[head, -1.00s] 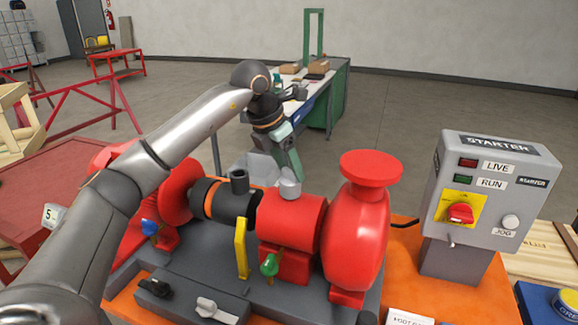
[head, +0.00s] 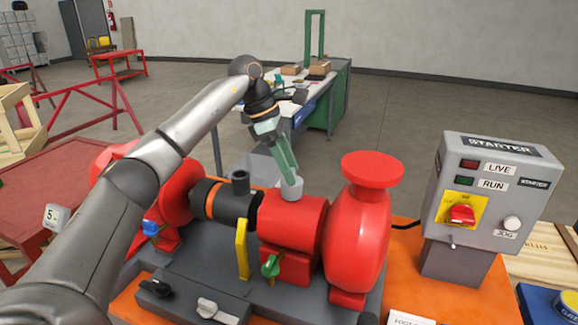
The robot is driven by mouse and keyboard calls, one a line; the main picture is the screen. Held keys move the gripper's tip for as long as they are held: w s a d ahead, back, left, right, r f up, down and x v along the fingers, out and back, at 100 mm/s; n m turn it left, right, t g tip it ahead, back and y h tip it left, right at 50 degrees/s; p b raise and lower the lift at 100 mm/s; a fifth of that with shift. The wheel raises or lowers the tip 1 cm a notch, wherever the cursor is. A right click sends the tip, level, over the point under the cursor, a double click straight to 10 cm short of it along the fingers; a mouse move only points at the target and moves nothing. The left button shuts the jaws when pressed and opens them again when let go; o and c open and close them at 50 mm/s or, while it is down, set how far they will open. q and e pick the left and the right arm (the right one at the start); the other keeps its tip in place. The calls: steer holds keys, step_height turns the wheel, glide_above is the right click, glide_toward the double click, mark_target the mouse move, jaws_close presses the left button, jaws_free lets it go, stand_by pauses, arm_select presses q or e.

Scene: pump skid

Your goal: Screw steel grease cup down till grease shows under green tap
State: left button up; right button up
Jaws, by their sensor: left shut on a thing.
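The steel grease cup (head: 291,192) is a light grey cup on top of the red bearing housing (head: 289,222). My left gripper (head: 289,178) reaches down from above with its green fingers shut on the cup. The green tap (head: 270,267) sits low on the front of the same housing. No grease can be made out under it. My right gripper is not in view.
The red pump casing (head: 358,235) stands close to the right of the cup. A yellow bar (head: 242,249) and dark coupling (head: 228,203) are on the left. The grey starter box (head: 488,192) is at right. A green workbench (head: 325,107) stands behind.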

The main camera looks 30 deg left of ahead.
arm_select(q)
steer(key=shift+m, duration=0.4)
steer(key=o, duration=1.4)
steer(key=shift+c, duration=0.2)
steer(key=shift+r, duration=0.1)
steer(key=v, duration=1.2)
steer(key=shift+a+r, duration=0.15)
steer(key=shift+r, duration=0.05)
